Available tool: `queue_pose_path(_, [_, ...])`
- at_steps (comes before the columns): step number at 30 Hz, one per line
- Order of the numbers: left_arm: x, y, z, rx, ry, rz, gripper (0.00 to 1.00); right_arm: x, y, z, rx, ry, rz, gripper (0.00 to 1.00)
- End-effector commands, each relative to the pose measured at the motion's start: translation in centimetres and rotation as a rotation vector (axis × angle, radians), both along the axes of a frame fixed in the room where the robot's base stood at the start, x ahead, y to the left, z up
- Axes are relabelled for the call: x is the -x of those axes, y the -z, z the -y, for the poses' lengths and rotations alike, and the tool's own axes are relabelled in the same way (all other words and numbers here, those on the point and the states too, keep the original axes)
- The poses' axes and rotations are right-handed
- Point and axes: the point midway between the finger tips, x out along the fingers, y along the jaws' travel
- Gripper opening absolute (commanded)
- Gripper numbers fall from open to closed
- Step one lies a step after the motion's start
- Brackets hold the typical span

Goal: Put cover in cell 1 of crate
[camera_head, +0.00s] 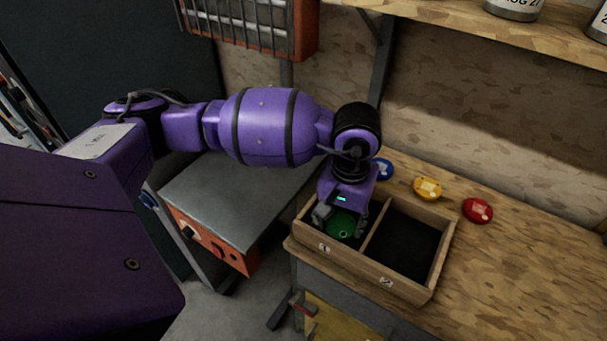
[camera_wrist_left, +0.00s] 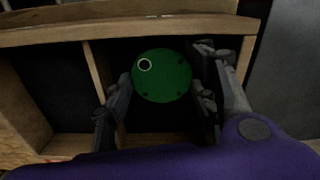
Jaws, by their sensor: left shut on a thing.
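The wooden crate (camera_head: 355,263) stands on the bench and has two dark cells, marked 1 and 2 on its front. A round green cover (camera_head: 340,225) is in or just over cell 1, on the left; its exact height above the floor of the cell is hard to tell. My left gripper (camera_head: 341,219) points down into cell 1 and is shut on the green cover. In the left wrist view the green cover (camera_wrist_left: 162,77) sits between the two fingers. Cell 2 (camera_head: 405,244) looks empty. My right gripper is out of view.
A blue cover (camera_head: 382,168), a yellow cover (camera_head: 428,188) and a red cover (camera_head: 477,210) lie on the bench (camera_head: 510,270) behind the crate. A grey-topped orange cabinet (camera_head: 225,200) stands to the left. A wooden shelf (camera_head: 480,22) hangs above. The bench right of the crate is clear.

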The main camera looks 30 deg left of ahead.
Motion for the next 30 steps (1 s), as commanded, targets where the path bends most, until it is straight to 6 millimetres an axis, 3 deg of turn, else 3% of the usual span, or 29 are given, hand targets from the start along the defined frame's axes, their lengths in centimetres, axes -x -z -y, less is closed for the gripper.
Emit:
queue_pose_path(7, [-0.1, 0.2, 0.1, 0.000, 0.001, 0.004, 0.18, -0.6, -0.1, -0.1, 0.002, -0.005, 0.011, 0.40])
queue_pose_path(8, [-0.1, 0.1, 0.0, -0.001, 0.001, 0.004, 0.55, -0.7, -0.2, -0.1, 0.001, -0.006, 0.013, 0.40])
queue_pose_path(9, [-0.1, 0.1, 0.1, -0.001, 0.001, 0.004, 0.60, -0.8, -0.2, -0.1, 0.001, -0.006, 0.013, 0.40])
queue_pose_path(22, [-0.3, -0.9, 0.1, 0.001, 0.001, 0.009, 0.60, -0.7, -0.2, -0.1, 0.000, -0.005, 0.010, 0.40])
queue_pose_path(30, [-0.3, -6.1, 0.1, 0.001, 0.001, 0.010, 0.60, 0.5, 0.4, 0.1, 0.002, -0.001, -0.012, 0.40])
